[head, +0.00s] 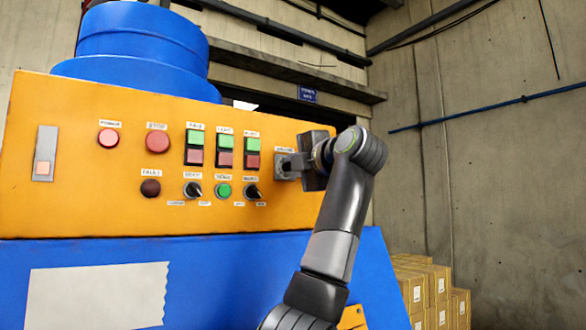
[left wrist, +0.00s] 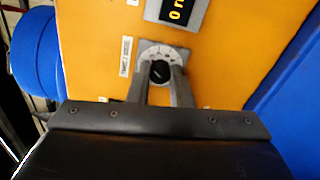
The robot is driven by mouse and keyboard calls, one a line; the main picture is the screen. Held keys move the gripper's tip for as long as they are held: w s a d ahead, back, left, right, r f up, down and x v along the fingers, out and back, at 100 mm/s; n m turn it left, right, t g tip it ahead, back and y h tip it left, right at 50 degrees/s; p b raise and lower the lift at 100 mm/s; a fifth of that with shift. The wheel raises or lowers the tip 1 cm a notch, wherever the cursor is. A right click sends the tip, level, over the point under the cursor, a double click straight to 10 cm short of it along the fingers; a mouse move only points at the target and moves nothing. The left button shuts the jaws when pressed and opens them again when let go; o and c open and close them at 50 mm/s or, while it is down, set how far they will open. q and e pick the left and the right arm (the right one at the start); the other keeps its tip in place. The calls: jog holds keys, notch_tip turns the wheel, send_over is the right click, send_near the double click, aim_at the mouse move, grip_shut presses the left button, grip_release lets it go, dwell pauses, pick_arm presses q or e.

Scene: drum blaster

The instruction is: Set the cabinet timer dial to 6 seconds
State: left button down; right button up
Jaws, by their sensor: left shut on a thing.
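The timer dial (left wrist: 159,71) is a black knob with a light pointer line on a pale round scale, set on a grey plate. My left gripper (left wrist: 160,78) has its two fingers on either side of the knob and is shut on it. The scale numbers are too small to read. A dark display (left wrist: 177,11) with yellow digits sits beside the dial, partly cut off by the picture edge. My right gripper does not show.
The panel also carries a red stop button (head: 157,142), green and red button pairs (head: 194,147), a green button (head: 223,190) and black selector knobs (head: 192,189) close by. A blue drum (head: 140,45) stands behind it. Cardboard boxes (head: 430,285) are stacked at the lower right.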

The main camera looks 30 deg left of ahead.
pick_arm(q)
jog(key=shift+m, duration=0.7)
jog(key=c, duration=1.3)
grip_release()
jog(key=shift+w, duration=0.1)
jog(key=b+v, duration=0.5)
jog(key=v, duration=1.2)
jog(key=shift+d+b, duration=0.25)
jog(key=shift+b, duration=0.15)
jog(key=shift+a, duration=0.1)
